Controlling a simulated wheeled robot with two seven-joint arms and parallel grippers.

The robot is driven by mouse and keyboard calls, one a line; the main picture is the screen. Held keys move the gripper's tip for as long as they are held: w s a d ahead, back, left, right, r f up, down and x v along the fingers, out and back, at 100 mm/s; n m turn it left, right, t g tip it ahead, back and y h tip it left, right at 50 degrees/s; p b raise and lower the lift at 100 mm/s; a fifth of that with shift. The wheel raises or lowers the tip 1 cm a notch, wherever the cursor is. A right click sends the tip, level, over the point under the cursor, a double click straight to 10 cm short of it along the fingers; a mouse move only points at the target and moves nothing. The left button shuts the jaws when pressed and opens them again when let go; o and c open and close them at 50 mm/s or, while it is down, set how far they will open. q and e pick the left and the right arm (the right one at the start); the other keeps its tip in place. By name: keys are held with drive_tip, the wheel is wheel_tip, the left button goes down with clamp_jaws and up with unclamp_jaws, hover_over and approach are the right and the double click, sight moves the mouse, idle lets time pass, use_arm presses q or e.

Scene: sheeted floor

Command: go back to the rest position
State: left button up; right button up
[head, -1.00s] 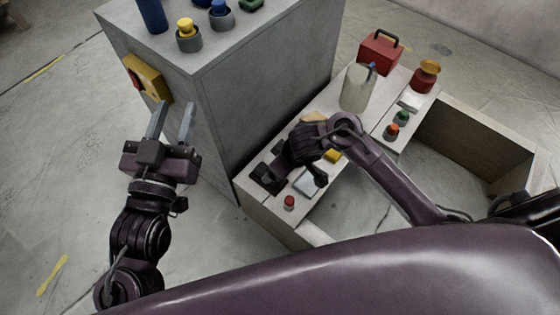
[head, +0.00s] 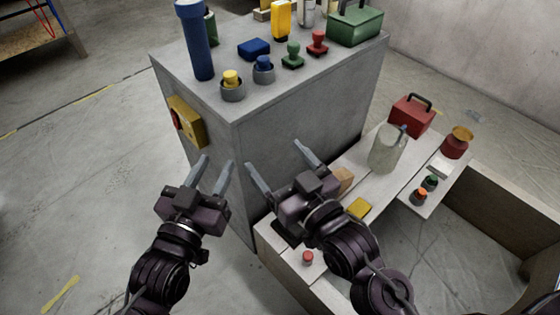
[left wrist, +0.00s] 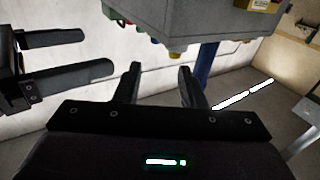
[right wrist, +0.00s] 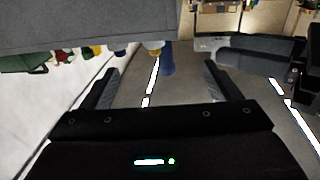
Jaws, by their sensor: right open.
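My left gripper (head: 213,176) is open and empty in the head view, in front of the grey block's near side. Its two fingers also show apart in the left wrist view (left wrist: 158,85). My right gripper (head: 276,166) is open and empty, just right of the left one, near the block's right face. Its spread fingers show in the right wrist view (right wrist: 162,85) with nothing between them. The two grippers are side by side with a small gap, pointing away from me.
The tall grey block (head: 290,110) stands ahead, with a blue cylinder (head: 194,45), knobs and a green box (head: 355,25) on top. A yellow switch box (head: 187,122) is on its left face. At right, a low bench (head: 345,205) holds a jug (head: 388,150) and a red box (head: 411,115).

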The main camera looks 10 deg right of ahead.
idle(0.4)
